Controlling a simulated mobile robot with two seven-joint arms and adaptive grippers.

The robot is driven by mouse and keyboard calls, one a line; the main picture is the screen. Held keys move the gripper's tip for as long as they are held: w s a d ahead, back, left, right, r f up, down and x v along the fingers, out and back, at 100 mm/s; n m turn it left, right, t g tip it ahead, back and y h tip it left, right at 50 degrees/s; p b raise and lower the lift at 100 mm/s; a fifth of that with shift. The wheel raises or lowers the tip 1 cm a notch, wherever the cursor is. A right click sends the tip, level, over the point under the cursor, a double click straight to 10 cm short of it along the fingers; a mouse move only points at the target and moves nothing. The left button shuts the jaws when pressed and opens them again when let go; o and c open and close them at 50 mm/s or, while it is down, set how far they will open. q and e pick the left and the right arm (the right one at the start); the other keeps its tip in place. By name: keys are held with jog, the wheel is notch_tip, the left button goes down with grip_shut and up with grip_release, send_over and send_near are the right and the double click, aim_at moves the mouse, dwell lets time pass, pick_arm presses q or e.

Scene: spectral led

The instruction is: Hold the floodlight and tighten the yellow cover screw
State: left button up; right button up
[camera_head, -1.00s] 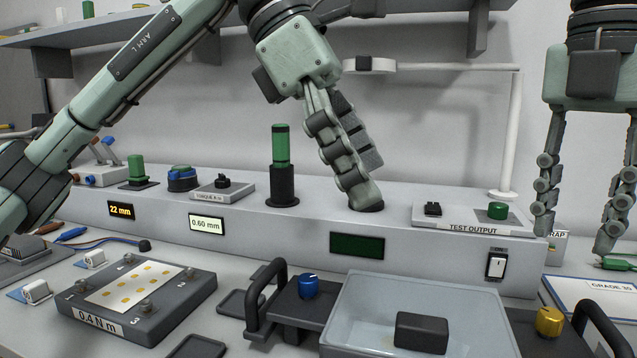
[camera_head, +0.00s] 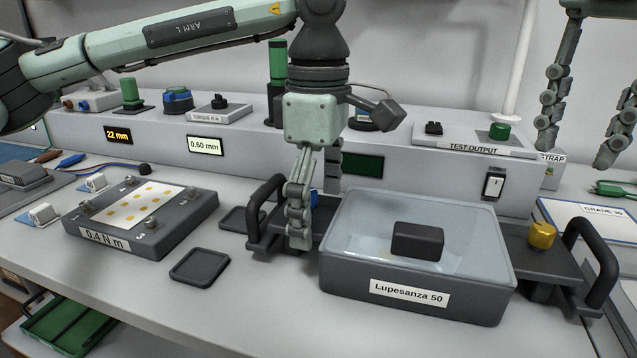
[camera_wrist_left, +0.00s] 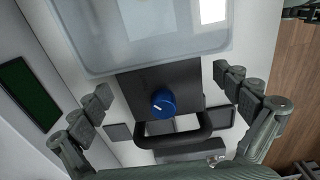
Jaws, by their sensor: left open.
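The floodlight, a grey box labelled "Lupesanza 50" (camera_head: 345,283), has a clear cover with a dark block. The yellow cover screw (camera_head: 541,235) stands on its right bracket. A blue screw (camera_head: 314,198) on the left bracket is mostly hidden by my left gripper (camera_head: 315,215); it shows plainly in the left wrist view (camera_wrist_left: 163,104). My left gripper is open above the left bracket, with one finger on each side of the blue screw, apart from it in the wrist view. My right gripper (camera_head: 577,150) is open and empty at the upper right, well above the yellow screw.
Black handles stand at the left (camera_head: 263,210) and right (camera_head: 597,263) ends of the floodlight. A "0.4 N m" block (camera_head: 180,220) lies left. The console with the power switch (camera_head: 494,186) runs behind.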

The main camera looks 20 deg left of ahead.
pick_arm(q)
jog(key=shift+f, duration=0.4)
jog(key=shift+c, duration=0.6)
jog(key=c, duration=1.7)
jog(key=o, duration=1.2)
jog(key=c, duration=0.6)
jog(key=shift+o, duration=0.2)
